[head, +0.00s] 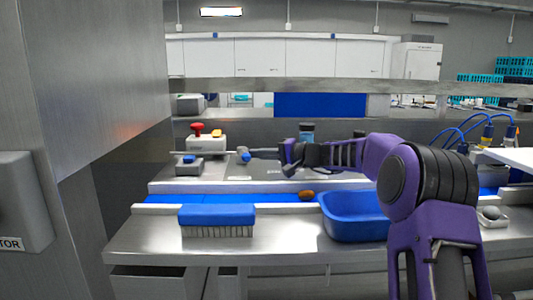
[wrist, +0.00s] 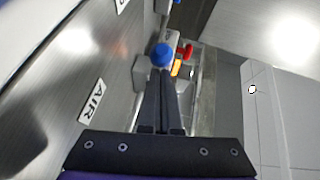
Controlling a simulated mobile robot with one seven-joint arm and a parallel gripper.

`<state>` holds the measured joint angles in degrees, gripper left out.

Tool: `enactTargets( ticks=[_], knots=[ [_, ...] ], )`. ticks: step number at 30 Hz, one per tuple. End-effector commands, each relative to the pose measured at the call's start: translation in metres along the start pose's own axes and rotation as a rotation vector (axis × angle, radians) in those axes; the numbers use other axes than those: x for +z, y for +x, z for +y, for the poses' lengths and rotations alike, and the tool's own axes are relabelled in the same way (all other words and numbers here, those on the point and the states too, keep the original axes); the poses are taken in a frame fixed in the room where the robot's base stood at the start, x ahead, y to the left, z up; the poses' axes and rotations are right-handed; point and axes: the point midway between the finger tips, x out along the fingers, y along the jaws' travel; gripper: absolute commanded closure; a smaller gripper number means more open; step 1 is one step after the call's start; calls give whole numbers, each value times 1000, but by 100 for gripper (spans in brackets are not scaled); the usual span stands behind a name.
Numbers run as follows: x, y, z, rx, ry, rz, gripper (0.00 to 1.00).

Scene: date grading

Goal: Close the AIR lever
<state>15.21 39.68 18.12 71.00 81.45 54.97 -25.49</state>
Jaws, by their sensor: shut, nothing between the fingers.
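The AIR lever shows as a round blue knob (wrist: 162,55) just past my fingertips in the wrist view. The same blue knob (head: 243,154) is at the tip of my gripper (head: 262,153) in the head view. My gripper (wrist: 161,82) is shut and empty, its fingers pointing at the knob; I cannot tell whether they touch it. An AIR label (wrist: 92,101) is on the metal panel to the left of the fingers. The lever's shaft and pivot are mostly hidden, so its angle is unclear.
A red button (head: 197,129) stands on a pale box behind a grey block with a blue top (head: 189,159). A blue brush (head: 217,215), a brown date (head: 307,195) and a blue tub (head: 352,221) are at the front. A metal cabinet (head: 95,70) fills the left.

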Motion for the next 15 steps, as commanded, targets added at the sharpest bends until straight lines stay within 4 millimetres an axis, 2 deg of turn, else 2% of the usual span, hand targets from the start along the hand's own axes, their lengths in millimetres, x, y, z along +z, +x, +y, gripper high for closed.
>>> enactTargets(
  ticks=[15],
  knots=[
    [4, 2, 3, 0, -2, 0, 100]
  ],
)
